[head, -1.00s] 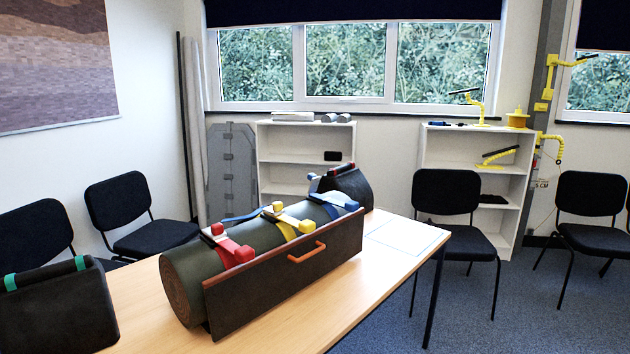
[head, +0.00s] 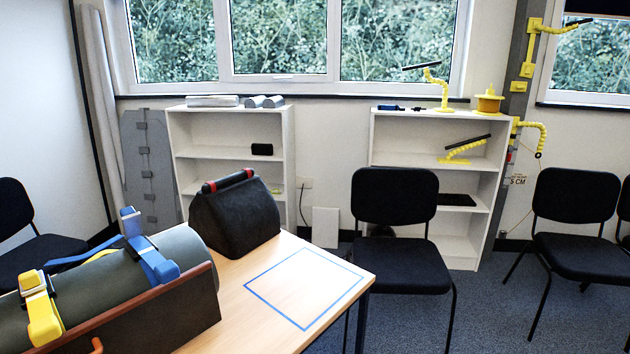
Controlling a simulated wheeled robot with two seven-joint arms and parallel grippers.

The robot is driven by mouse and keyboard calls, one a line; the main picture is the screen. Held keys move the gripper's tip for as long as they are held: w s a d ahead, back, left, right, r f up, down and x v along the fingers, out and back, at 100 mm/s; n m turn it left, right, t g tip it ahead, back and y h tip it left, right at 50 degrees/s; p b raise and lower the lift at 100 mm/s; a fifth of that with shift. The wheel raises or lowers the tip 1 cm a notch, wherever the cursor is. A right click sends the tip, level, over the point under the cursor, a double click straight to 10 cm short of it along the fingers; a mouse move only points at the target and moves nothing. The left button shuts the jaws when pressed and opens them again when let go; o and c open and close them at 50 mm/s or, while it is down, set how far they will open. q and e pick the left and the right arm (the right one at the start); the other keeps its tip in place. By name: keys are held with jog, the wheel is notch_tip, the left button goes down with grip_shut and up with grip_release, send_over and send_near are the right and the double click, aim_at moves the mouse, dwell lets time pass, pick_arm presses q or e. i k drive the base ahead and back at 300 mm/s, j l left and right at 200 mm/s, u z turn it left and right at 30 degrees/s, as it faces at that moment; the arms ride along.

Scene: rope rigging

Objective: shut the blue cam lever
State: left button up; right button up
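The blue cam lever (head: 131,222) stands raised at the top of the blue strap (head: 157,264), near the right end of the dark green roll (head: 182,244). The blue strap passes over the roll, and a loose blue tail (head: 85,254) trails off to the left. A yellow strap with its buckle (head: 40,306) crosses the roll farther left. The roll lies in a dark cradle with a brown-edged front board (head: 150,308). Neither of my grippers shows in the head view.
A black bag with a red-banded handle (head: 235,217) stands on the table behind the roll's right end. A blue taped square (head: 304,287) marks clear tabletop at right. A black chair (head: 394,202) stands beyond the table, before white shelves (head: 230,112).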

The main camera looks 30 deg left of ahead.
aim_at(131, 219)
jog(key=i+u, duration=0.95)
jog(key=i+l+u, duration=0.3)
jog(key=u, duration=0.2)
jog(key=i+l+u, duration=0.45)
jog(key=k, duration=0.1)
